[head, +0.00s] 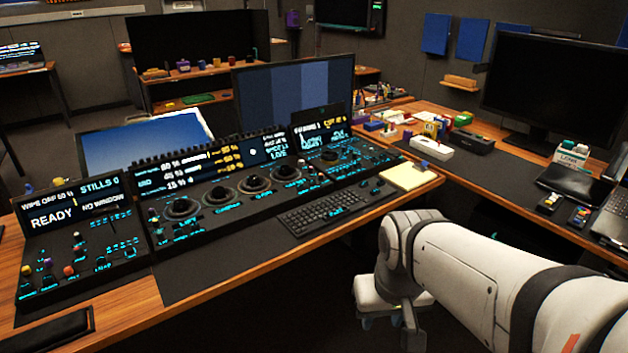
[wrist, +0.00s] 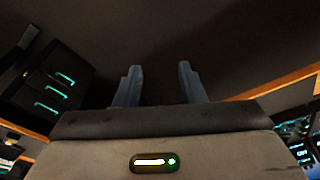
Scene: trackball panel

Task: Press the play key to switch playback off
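The trackball panel (head: 225,200) is a long black console with dark balls, lit screens and cyan-marked controls on the wooden desk. I cannot tell which small control is the play key, or whether it is lit. My gripper (wrist: 160,88) shows two blue-grey fingers held apart with nothing between them. In the head view my white arm comes in from the lower right, and its end hangs low in front of the desk, right of the panel and apart from it. In the wrist view, a dark block with cyan marks (wrist: 60,85) lies left of the fingers.
A keyboard (head: 325,208) and yellow pad (head: 408,176) lie on the desk's front right. A smaller panel reading READY (head: 75,205) stands at the left. A large monitor (head: 290,95) stands behind the panel. The side desk at right holds a dark screen (head: 550,88) and small boxes.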

